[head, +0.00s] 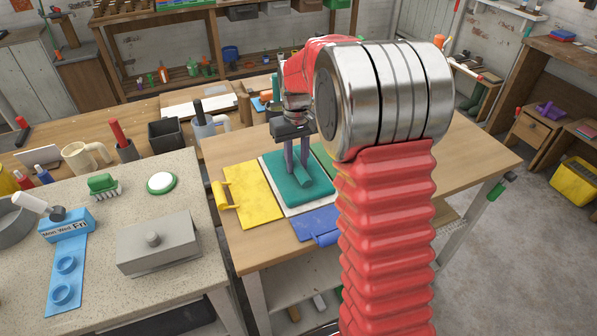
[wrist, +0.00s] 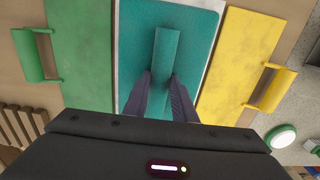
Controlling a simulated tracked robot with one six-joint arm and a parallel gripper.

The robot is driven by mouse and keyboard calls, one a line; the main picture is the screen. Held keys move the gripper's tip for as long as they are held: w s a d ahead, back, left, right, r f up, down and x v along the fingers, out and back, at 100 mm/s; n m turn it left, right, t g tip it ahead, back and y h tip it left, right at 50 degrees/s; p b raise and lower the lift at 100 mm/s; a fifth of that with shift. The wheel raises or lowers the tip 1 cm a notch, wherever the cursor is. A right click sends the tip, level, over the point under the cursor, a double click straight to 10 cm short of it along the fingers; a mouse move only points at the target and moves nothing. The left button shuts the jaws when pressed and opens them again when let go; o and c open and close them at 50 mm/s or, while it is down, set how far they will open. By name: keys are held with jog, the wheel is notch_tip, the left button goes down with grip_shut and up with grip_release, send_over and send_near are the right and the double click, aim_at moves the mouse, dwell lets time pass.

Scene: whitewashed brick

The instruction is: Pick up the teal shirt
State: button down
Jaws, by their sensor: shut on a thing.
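The teal shirt (head: 312,194) lies as a flat, folded rectangle on a white panel, with a narrow raised teal strip along its middle. It also shows in the wrist view (wrist: 195,40). My gripper (head: 298,172) points down over the shirt. In the wrist view its two dark fingers (wrist: 161,76) are on either side of the raised strip, shut on it. The shirt appears still down on the panel. My arm hides part of its surroundings at the right in the head view.
A yellow flap (head: 252,194) with a handle lies left of the shirt, a blue flap (head: 314,224) in front, and a green flap (wrist: 82,50) on the other side. A speckled counter (head: 100,215) with a grey lidded box (head: 158,245) stands at left.

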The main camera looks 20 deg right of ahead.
aim_at(297, 163)
jog(key=shift+r, duration=0.1)
notch_tip(297, 163, up, 10)
dwell(0.6)
jog(key=shift+s, duration=0.1)
dwell(0.5)
